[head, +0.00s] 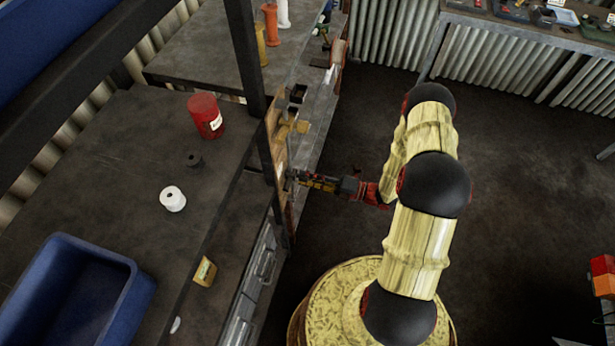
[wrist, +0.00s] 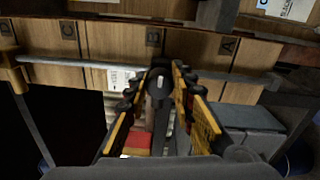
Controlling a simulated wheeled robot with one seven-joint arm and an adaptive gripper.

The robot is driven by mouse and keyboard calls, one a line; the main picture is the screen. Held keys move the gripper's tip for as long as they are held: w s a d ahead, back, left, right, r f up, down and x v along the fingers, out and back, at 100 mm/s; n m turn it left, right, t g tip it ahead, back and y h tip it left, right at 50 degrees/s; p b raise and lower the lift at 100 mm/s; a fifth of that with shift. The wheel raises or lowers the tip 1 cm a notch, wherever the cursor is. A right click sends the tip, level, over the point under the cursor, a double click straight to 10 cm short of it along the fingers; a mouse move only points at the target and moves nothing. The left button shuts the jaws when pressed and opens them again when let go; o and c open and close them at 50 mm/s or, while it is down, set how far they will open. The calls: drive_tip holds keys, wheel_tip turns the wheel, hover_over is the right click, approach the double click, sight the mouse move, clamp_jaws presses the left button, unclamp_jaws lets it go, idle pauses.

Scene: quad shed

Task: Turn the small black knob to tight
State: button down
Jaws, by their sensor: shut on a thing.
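The small black knob (wrist: 159,76) shows in the wrist view, with a pale mark on its face. It sits in front of the wooden panel (wrist: 200,50), just below the letter B. My gripper (wrist: 160,82) has one black-and-yellow finger on each side of the knob and is shut on it. In the head view my gripper (head: 292,178) reaches left to the edge of the upright board beside the shelves. The knob is hidden there. I cannot read its turn setting.
A metal rail (wrist: 75,66) crosses the panel, and letters C and A flank B. On the shelf stand a red can (head: 205,116), a white roll (head: 172,198) and a blue bin (head: 75,290). A dark post (head: 246,60) rises near my gripper.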

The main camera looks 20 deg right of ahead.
drive_tip(key=c, duration=1.5)
unclamp_jaws()
drive_tip(key=shift+d, duration=0.1)
drive_tip(key=v, duration=1.2)
